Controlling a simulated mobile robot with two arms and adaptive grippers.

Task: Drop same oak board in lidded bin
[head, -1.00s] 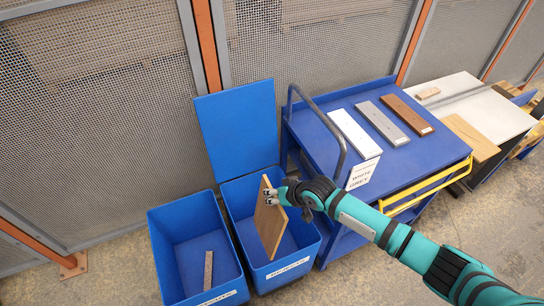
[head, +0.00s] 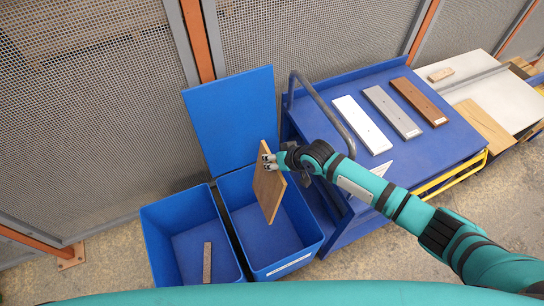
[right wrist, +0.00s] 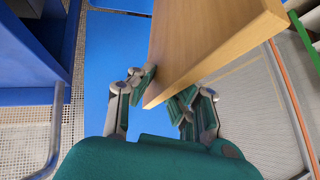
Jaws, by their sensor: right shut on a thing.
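My right gripper (head: 270,162) is shut on the edge of an oak board (head: 268,190). The board hangs steeply over the lidded bin (head: 310,226), whose blue lid (head: 232,118) stands open behind it. In the head view the board's lower end overlaps the bin's opening; I cannot tell how deep it reaches. In the right wrist view the board (right wrist: 215,40) sits between the fingers (right wrist: 160,92). My left gripper is not in view.
An open blue bin (head: 150,225) to the left holds a small wood piece (head: 207,262). A blue cart (head: 340,85) to the right carries white (head: 362,125), grey (head: 391,111) and brown (head: 419,101) boards. A mesh fence (head: 90,100) stands behind.

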